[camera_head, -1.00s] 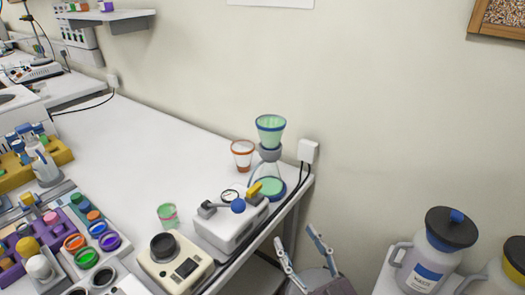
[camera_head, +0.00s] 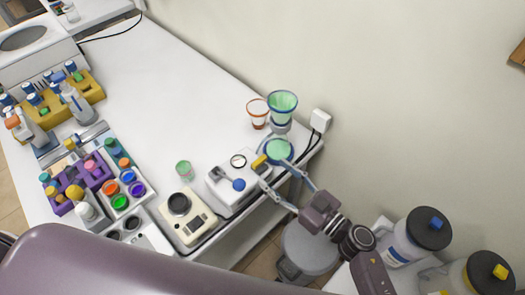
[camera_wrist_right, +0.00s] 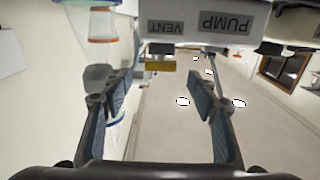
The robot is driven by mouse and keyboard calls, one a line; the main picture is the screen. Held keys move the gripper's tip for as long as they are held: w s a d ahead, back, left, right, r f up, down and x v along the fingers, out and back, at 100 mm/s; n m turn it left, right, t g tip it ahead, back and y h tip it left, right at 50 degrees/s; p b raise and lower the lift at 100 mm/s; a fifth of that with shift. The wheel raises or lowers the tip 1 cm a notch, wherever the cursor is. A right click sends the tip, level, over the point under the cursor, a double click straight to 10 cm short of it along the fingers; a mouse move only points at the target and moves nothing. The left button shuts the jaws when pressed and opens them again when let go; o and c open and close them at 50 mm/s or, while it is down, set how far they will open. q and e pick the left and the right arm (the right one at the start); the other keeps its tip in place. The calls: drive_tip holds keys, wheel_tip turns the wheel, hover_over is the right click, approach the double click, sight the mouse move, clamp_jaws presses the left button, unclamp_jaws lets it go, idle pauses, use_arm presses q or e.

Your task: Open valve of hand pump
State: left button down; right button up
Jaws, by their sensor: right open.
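The hand pump (camera_head: 232,198) is a white box near the right edge of the bench, with a blue ball knob (camera_head: 239,184) and a small yellow valve handle (camera_head: 259,161). In the right wrist view, the pump (camera_wrist_right: 205,18) appears upside down with the words VENT and PUMP, and the yellow handle (camera_wrist_right: 160,67) lies just beyond the fingertips, roughly between them. My right gripper (camera_head: 279,179) is open and empty beside the pump's right end; it also shows in the right wrist view (camera_wrist_right: 160,83). My left gripper is out of view.
A funnel flask with green contents (camera_head: 282,105) and an orange-rimmed cup (camera_head: 257,112) stand just behind the pump. A cream device (camera_head: 185,215) is left of it. Jugs (camera_head: 405,245) stand at lower right. The bench's back middle is clear.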

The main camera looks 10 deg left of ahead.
sight(261, 163)
drive_tip(key=x, duration=0.6)
drive_tip(key=shift+w+a+p, duration=0.2)
drive_tip(key=shift+a+p, duration=0.15)
drive_tip(key=shift+p, duration=0.05)
drive_tip(key=c, duration=1.2)
